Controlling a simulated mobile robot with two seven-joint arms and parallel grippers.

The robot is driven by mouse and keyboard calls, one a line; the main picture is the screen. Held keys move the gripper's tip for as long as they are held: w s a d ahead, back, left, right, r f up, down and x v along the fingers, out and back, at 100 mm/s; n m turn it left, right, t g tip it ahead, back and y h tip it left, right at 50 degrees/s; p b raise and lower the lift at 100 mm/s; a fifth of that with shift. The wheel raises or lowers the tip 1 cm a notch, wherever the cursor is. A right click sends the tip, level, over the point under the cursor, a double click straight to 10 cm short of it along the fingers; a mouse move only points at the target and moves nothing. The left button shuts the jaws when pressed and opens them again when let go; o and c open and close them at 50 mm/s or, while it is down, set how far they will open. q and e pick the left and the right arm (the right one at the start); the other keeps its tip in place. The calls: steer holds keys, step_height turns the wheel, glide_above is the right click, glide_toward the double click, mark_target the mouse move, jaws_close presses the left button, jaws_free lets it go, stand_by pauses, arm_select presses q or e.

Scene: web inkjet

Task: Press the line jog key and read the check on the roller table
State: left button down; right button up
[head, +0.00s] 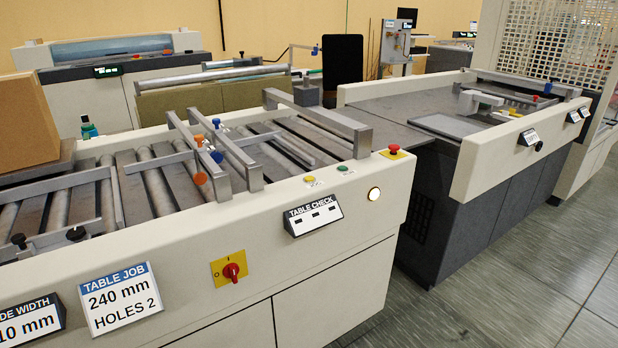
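The roller table (330,250) fills the left and middle of the head view, with a cream front and grey rollers. Its TABLE CHECK panel (313,215) is on the front, with small dark windows in which I can read no value. On the top edge are a yellow button (309,180), a green button (343,168) and a red emergency stop (394,149). Their small labels are unreadable, so I cannot tell which is the line jog key. A round white lamp or button (374,194) is on the front at right. Neither of my grippers is in view.
A TABLE JOB sign (120,298) reads 240 mm, HOLES 2. A red rotary switch (231,272) sits on a yellow plate. Metal cross bars (318,122) stand over the rollers. A dark-sided machine (500,205) adjoins at right. The floor (500,290) in front is clear.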

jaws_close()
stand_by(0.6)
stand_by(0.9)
